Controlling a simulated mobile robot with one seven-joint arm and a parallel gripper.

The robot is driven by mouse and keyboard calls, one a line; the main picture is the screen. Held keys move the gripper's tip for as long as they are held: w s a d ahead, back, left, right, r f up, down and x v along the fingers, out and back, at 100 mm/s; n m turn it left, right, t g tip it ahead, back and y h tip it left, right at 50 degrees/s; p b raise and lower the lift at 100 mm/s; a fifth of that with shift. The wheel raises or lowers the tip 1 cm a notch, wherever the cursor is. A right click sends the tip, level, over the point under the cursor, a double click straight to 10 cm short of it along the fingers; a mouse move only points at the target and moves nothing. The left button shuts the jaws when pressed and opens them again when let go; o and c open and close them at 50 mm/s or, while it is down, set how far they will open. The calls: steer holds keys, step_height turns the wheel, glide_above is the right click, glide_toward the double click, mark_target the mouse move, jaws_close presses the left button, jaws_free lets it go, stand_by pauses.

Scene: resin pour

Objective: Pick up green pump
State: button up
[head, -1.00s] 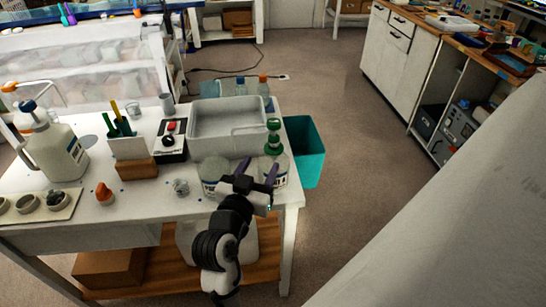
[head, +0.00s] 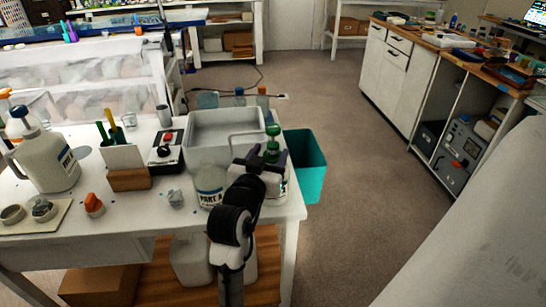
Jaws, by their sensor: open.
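The green pump (head: 272,146) stands upright on a white jar (head: 284,182) near the right edge of the white table (head: 150,222). My gripper (head: 261,158) is open, in front of the pump and the jar; its purple-grey fingers show just below and beside the pump. I cannot tell whether a finger touches the pump. My gripper hides much of the jar and the pump's lower part. A second jar with a "PART A" label (head: 210,187) stands just to the left.
A grey tray (head: 222,118) lies behind the jars. A teal bin (head: 308,165) stands on the floor at the table's right side. A large white jug (head: 47,160), an orange-capped bottle (head: 94,204) and a small scale (head: 166,147) are farther left. Open floor lies to the right.

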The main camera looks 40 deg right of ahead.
steer(key=x, duration=0.3)
steer(key=shift+d+p, duration=0.1)
steer(key=shift+p, duration=0.2)
steer(key=shift+c, duration=0.4)
jaws_close()
steer(key=shift+r, duration=0.15)
step_height(320, 180, up, 29)
steer(key=p, duration=1)
steer(key=shift+r, duration=0.15)
stand_by(0.3)
